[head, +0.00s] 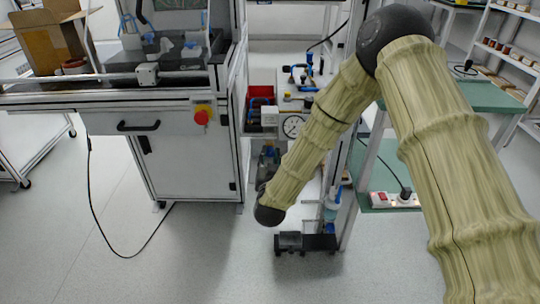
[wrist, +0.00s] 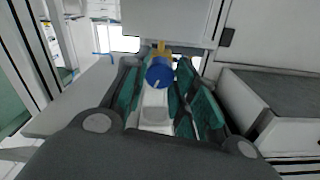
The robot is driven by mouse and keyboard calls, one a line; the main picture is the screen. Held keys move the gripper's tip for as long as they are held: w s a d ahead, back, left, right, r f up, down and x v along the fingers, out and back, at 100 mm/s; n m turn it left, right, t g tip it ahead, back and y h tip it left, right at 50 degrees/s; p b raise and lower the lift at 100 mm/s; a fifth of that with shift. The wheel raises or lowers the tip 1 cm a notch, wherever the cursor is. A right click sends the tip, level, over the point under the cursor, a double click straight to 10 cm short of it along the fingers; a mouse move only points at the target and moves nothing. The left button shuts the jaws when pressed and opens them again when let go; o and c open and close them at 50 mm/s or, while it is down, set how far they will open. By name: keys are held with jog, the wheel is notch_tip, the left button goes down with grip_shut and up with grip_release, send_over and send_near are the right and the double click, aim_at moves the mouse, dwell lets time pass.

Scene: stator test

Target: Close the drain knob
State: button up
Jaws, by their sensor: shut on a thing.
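The blue round drain knob (wrist: 159,73) shows near the top centre of the wrist view. It has a small pale mark on its face, and a brass-yellow fitting (wrist: 161,48) shows just behind it. My gripper (wrist: 159,80) has dark fingers with teal pads on both sides of the knob and is shut on it. Exact pad contact is hard to see. In the head view my sleeved arm reaches down to the middle of the picture. There I cannot make out the knob or the gripper's fingertips clearly behind the arm.
A white cabinet workbench (head: 190,160) with a red emergency button (head: 202,116) stands left of my arm. A pressure gauge (head: 293,126) is close behind the arm. A green-topped shelf with a power strip (head: 394,200) stands right. The floor in front left is open, apart from a black cable (head: 100,210).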

jog(key=m+p, duration=0.1)
jog(key=m, duration=0.5)
jog(key=shift+m, duration=0.3)
jog(key=m, duration=0.3)
jog(key=shift+p, duration=0.35)
jog(key=shift+m, duration=1.8)
jog(key=o, duration=1)
jog(key=shift+o, duration=0.2)
jog(key=shift+s, duration=0.1)
jog(key=s, duration=1.1)
jog(key=shift+s, duration=0.4)
